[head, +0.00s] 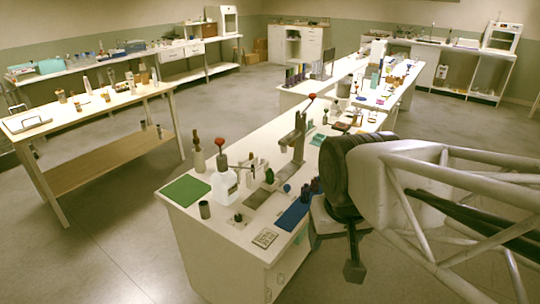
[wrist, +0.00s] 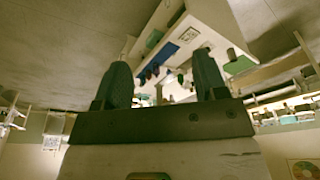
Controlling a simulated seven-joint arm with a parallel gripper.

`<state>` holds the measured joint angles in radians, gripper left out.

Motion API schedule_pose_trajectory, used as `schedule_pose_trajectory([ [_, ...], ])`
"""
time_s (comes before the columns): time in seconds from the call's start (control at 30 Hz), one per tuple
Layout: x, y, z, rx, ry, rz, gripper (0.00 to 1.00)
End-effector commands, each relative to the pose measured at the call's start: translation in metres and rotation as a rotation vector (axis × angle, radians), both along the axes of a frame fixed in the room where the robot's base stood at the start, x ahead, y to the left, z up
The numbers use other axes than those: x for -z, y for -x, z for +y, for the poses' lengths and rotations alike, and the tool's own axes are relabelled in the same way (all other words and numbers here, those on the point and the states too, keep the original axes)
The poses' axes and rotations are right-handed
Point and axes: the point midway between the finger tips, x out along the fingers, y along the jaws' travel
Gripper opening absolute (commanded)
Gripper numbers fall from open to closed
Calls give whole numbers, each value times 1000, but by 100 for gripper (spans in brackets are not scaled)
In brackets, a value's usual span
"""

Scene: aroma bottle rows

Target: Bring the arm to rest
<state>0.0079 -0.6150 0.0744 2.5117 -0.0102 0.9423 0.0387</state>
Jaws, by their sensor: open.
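My gripper (head: 354,250) hangs at the end of my arm, in front of the right side of the near white bench (head: 232,270) in the head view. In the wrist view my gripper (wrist: 164,80) shows two dark fingers standing wide apart with nothing between them. The bench with its bottles lies beyond the fingers, upside down in that view. In the head view my gripper is seen from the side, and the gap between its fingers is hidden.
A wooden table (head: 105,165) stands at the left. Open floor (head: 90,255) lies between them.

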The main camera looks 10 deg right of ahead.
Motion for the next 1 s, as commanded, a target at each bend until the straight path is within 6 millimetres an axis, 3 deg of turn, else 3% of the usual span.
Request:
schedule_pose_trajectory([
  [0.2, 5, 12, 0, -21, 5, -4, 65],
  [1.0, 5, 11, 0, -21, 5, -4, 65],
])
